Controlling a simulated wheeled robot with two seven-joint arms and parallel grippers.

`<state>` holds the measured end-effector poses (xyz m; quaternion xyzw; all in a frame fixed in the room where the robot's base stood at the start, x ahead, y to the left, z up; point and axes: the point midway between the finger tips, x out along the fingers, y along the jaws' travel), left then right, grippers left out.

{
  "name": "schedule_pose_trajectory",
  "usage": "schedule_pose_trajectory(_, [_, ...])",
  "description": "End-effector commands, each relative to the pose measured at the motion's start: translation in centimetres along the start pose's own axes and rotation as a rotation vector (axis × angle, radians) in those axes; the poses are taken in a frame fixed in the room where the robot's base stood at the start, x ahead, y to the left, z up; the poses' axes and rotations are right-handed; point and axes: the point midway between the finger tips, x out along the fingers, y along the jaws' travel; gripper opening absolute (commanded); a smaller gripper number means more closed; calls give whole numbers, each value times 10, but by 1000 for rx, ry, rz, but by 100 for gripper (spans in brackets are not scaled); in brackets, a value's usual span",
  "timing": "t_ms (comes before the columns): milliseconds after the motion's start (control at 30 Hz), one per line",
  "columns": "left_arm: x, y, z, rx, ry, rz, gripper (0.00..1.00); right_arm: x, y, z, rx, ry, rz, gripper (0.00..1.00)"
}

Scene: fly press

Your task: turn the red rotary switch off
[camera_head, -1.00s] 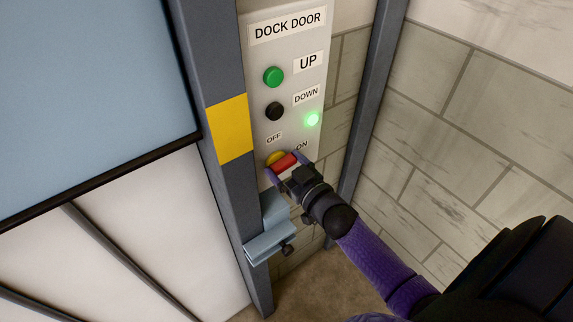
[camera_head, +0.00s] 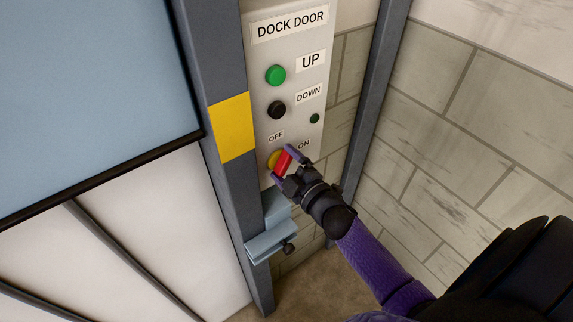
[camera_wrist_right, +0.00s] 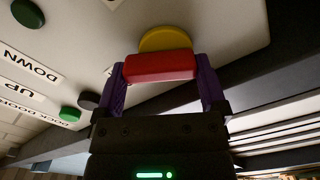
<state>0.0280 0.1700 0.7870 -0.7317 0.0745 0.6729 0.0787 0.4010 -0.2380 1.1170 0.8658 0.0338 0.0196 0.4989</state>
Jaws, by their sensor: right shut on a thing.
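The red rotary switch (camera_head: 284,161) sits on a yellow round base (camera_head: 273,160) low on the dock door panel, below the OFF and ON labels. In the head view its red handle is tilted, with its upper end to the right. My right gripper (camera_head: 283,165) is shut on the red handle. In the right wrist view the red handle (camera_wrist_right: 160,66) lies between the two purple fingers, in front of the yellow base (camera_wrist_right: 166,39). The small indicator lamp (camera_head: 314,118) is dark green and unlit. My left gripper is not in view.
The panel (camera_head: 290,45) also carries a green UP button (camera_head: 275,75) and a black DOWN button (camera_head: 277,109) above the switch. A grey post with a yellow band (camera_head: 232,127) stands left of it. A light blue bracket (camera_head: 270,241) juts out below.

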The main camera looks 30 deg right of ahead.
Motion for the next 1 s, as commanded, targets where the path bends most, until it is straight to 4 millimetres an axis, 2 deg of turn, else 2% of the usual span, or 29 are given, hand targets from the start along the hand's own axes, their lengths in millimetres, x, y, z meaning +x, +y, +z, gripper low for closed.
schedule_pose_trajectory(500, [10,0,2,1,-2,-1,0,0,-4,-1,-401,-1,-2,32])
schedule_pose_trajectory(1000, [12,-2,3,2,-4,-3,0,0,-4,-2,-538,-1,-2,32])
